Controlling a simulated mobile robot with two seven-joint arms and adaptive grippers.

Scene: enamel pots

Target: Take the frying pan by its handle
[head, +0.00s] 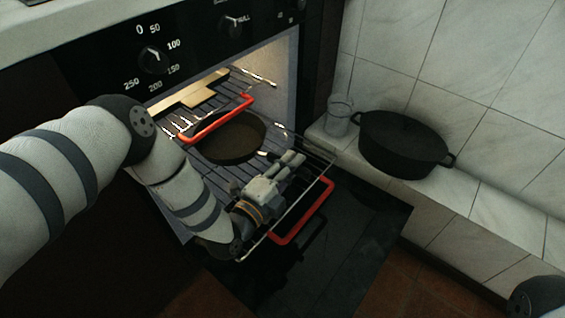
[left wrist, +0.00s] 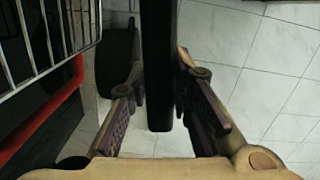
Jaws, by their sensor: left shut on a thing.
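The frying pan (head: 232,140), dark and round, is at the pulled-out wire rack in the open oven. Whether it rests on the rack or hangs just above it, I cannot tell. Its long black handle (left wrist: 158,65) runs between the fingers in the left wrist view. My left gripper (head: 289,162) is over the rack's right part, shut on the handle; it also shows in the left wrist view (left wrist: 162,100). The gripper hides most of the handle in the head view. Of my right arm only a rounded part shows at the bottom right; its gripper is out of view.
An upper rack with a red front bar (head: 222,118) sits close above the pan. A lower red bar (head: 303,214) is beneath the wire rack (head: 318,168).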

